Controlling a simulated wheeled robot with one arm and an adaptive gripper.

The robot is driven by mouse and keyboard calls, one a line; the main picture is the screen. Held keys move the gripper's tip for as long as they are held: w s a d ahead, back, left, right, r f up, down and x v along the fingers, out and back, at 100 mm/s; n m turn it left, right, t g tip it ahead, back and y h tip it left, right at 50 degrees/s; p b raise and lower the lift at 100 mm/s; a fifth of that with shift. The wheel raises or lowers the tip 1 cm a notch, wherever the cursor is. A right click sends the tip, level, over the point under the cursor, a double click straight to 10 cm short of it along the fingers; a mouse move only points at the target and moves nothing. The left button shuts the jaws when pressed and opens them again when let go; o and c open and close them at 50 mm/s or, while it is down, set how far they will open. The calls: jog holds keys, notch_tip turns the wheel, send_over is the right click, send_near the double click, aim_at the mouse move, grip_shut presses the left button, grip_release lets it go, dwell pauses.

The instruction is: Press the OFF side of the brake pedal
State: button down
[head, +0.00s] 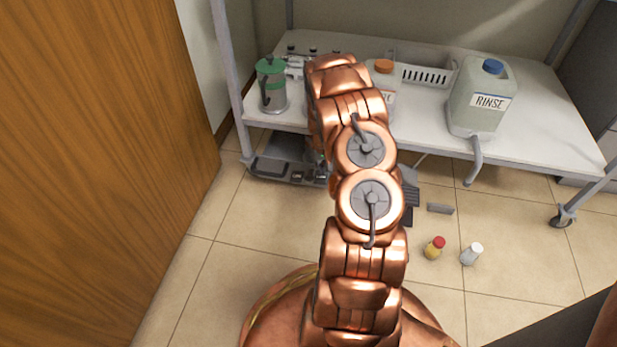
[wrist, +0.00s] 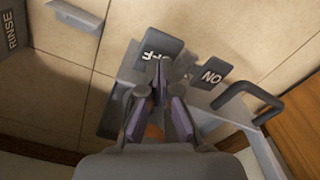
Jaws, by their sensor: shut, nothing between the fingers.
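The brake pedal shows in the wrist view as two dark grey pads on a grey base. The OFF pad (wrist: 165,47) is at upper middle, its white lettering partly covered by my fingertips.
A white bench (head: 540,130) stands above the pedal, holding a RINSE jug (head: 480,105) with a drooping hose and a green-lidded canister (head: 271,85). A red-capped bottle (head: 433,249) and a white bottle (head: 470,255) stand on the tiled floor. A wooden door (head: 95,160) is left.

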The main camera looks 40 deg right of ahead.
jog(key=shift+f, duration=1.5)
dwell(1.3)
jog(key=shift+r+p, duration=1.6)
jog(key=shift+r, duration=1.95)
